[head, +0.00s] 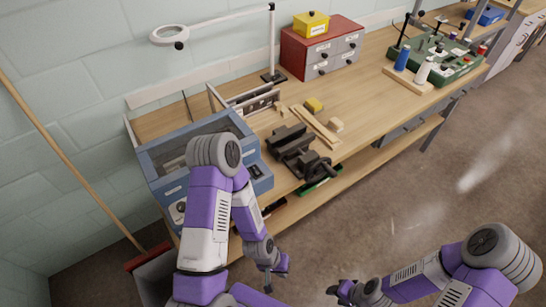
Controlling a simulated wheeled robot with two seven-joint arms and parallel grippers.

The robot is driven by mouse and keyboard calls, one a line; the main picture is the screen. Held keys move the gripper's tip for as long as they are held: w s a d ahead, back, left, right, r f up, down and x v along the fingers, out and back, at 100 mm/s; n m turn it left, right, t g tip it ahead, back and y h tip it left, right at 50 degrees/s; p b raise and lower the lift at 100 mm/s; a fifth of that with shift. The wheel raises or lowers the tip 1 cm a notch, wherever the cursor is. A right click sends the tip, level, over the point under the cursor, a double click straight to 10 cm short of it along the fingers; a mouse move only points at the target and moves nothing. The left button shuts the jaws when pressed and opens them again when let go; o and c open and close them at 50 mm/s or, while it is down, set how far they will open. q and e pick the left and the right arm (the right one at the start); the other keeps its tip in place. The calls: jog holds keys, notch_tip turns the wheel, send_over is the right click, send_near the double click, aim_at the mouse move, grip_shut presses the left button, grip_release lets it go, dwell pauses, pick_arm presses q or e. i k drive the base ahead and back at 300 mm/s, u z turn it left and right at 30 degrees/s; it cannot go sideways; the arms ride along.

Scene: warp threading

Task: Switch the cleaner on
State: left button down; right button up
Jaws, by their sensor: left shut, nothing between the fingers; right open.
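A blue-grey box-shaped machine (165,188), which looks like the cleaner, stands at the left end of the workbench. It has a dark see-through top, and a round dial (180,207) shows on its front at the lower left. My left arm crosses in front of it and hides much of its front. My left gripper (268,284) is shut and empty, hanging low in front of the bench, apart from the machine. My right gripper (333,291) is open and empty at the bottom of the view, over the floor, away from the bench.
A dark vise (292,148) sits on the workbench (365,105) right of the machine, near wood pieces (316,124). A ring lamp (180,36) hangs above. A red drawer cabinet (300,52), bottles and a green tray stand further back. A broom (70,165) leans at left. Floor at right is clear.

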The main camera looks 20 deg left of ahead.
aim_at(255, 172)
jog(key=z, duration=1.3)
jog(key=k, duration=0.55)
jog(key=u, duration=1.5)
